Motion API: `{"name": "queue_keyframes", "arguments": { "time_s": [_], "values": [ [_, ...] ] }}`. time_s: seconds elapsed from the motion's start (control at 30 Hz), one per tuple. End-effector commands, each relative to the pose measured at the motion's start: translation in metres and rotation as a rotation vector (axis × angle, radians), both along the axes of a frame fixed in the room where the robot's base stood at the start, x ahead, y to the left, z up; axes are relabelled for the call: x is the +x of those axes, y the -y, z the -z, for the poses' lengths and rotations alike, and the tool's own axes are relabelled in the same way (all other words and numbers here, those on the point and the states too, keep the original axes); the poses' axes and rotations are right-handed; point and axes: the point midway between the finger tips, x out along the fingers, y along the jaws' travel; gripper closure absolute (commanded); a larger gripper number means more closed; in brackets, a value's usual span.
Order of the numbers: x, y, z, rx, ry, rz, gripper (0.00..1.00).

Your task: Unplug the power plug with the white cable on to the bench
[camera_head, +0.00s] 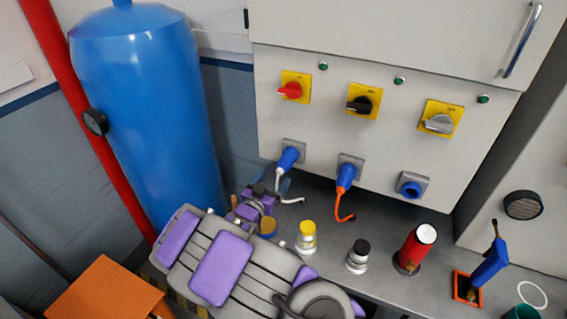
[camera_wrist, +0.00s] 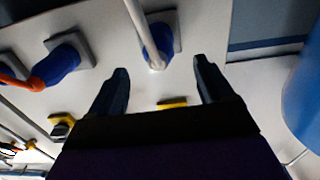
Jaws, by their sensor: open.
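The blue power plug (camera_head: 289,158) with the white cable (camera_head: 279,180) sits in the left socket of the panel, and its cable hangs down. In the wrist view the plug (camera_wrist: 157,42) and white cable (camera_wrist: 136,18) show ahead of my fingers, between their lines. My gripper (camera_head: 270,188) is just below and in front of this plug, and in the wrist view my gripper (camera_wrist: 160,75) is open with nothing between its fingers. The bench (camera_head: 330,207) is a grey surface below the panel. My arm hides part of it.
A blue plug with an orange cable (camera_head: 347,176) fills the middle socket. The right blue socket (camera_head: 411,187) shows no cable. Yellow (camera_head: 307,236), black-topped (camera_head: 359,254) and red (camera_head: 414,248) items stand on the bench. A blue tank (camera_head: 145,110) stands left.

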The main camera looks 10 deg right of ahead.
Motion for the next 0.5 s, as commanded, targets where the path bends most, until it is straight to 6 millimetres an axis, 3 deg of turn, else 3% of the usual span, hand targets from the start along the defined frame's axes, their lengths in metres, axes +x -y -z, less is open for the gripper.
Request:
{"name": "queue_keyframes", "arguments": {
  "time_s": [0.27,0.5],
  "values": [
    [0.006,0.006,0.000,0.001,0.001,0.002,0.19],
    [0.028,0.022,0.001,0.001,0.001,0.003,0.19]
  ]
}}
